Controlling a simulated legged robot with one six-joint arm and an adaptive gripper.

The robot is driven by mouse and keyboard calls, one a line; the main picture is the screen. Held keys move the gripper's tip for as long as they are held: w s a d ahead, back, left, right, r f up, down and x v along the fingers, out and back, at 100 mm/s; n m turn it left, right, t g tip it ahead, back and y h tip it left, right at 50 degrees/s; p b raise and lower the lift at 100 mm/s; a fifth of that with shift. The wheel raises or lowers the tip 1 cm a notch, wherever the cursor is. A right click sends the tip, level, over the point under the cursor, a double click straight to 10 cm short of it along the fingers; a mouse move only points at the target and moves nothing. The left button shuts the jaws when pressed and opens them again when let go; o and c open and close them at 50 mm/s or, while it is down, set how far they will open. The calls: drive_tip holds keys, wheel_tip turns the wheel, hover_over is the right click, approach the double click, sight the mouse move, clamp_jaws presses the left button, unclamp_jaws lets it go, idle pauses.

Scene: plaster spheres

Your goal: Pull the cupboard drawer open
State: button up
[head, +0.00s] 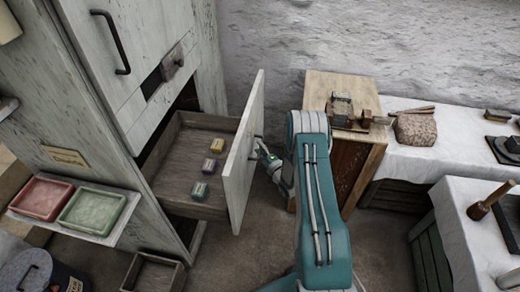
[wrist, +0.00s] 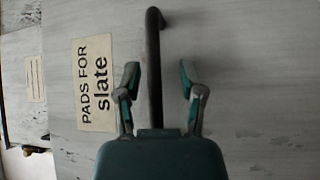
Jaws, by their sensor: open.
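The cupboard (head: 150,60) is tall, with pale worn paint, at the left in the head view. Its drawer (head: 180,210) stands pulled out, and several small blocks (head: 209,165) lie inside. The pale drawer front (head: 240,160) faces right, towards my arm. In the wrist view the drawer front (wrist: 260,100) carries a label (wrist: 94,84) reading "PADS FOR slate" and a dark bar handle (wrist: 154,60). My gripper (wrist: 160,75) is open, with one finger on each side of the handle; whether either finger touches it I cannot tell. In the head view the drawer front partly hides my gripper (head: 262,152).
A wooden cabinet (head: 370,165) with small blocks on top stands just right of my arm. Cloth-covered tables (head: 450,160) stand further right. A side shelf with a red tray (head: 42,197) and a green tray (head: 92,210) is at left. A box (head: 152,272) lies on the floor below.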

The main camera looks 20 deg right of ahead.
drive_tip(key=s+d+f, duration=0.1)
drive_tip(key=s, duration=1)
drive_tip(key=shift+s+d+f, duration=0.35)
drive_tip(key=shift+d, duration=0.05)
drive_tip(key=w+r+m+g+h, duration=0.2)
drive_tip(key=w+r+g, duration=0.2)
drive_tip(key=w+r, duration=0.6)
drive_tip(key=s+a+r+m+g+h, duration=0.1)
drive_tip(key=s+a+r+m+g, duration=0.15)
drive_tip(key=r, duration=0.55)
drive_tip(key=s+a+r+m+g+h, duration=0.1)
drive_tip(key=s+a+r+m, duration=0.15)
drive_tip(key=r, duration=0.55)
drive_tip(key=s+a+r+m+g+h, duration=0.1)
drive_tip(key=s+a+r+m, duration=0.2)
drive_tip(key=s+r, duration=0.25)
drive_tip(key=s+a+r+m+g, duration=0.2)
drive_tip(key=s+a+r+m, duration=0.15)
drive_tip(key=s, duration=0.25)
drive_tip(key=s+a+r+m+g+y, duration=0.1)
drive_tip(key=s+a+m, duration=0.1)
drive_tip(key=s, duration=0.7)
drive_tip(key=s+a+r+m+g+y, duration=0.1)
drive_tip(key=s+a, duration=0.3)
drive_tip(key=s, duration=0.4)
drive_tip(key=shift+s+a+r+m+g, duration=0.35)
drive_tip(key=shift+m+g, duration=0.2)
drive_tip(key=shift+m, duration=0.3)
